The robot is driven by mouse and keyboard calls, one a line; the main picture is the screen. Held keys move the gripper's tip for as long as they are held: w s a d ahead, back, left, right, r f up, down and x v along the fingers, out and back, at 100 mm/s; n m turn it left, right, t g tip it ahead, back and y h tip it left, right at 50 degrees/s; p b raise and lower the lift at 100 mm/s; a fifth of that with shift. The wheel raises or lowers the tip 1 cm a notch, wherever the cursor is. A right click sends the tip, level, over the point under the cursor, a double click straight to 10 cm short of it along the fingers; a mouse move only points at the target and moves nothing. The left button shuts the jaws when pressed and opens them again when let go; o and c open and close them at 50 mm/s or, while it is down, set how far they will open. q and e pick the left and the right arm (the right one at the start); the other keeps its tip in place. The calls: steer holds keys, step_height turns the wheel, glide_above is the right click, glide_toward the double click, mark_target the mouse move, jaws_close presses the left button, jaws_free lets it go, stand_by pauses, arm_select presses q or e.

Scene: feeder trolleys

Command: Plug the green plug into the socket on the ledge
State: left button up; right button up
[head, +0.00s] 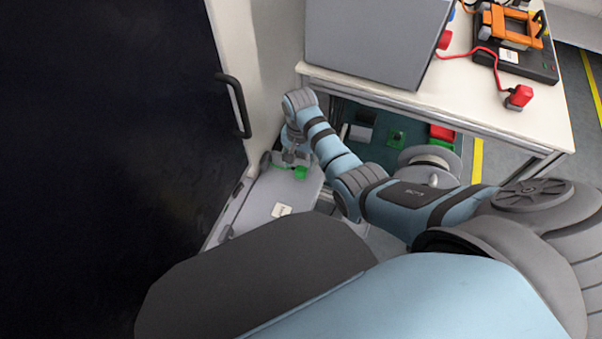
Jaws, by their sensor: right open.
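A small green plug (301,172) sits low at the far end of a grey surface (258,205) beside the white wall. My right gripper (289,160), small and partly hidden by its own wrist, points down right at the plug. It is open; whether the plug lies between its fingers I cannot tell. My left gripper is not in view.
A white table (500,112) carries a large grey box (375,38), a black case (520,62) and a red plug (518,97) on a red cable. Its edge runs close above my right arm. A door handle (236,105) juts out at the left.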

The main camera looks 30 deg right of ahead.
mark_target(301, 169)
step_height(301, 169, down, 5)
steer(key=b, duration=0.3)
steer(key=shift+s+f, duration=0.15)
steer(key=c, duration=1.2)
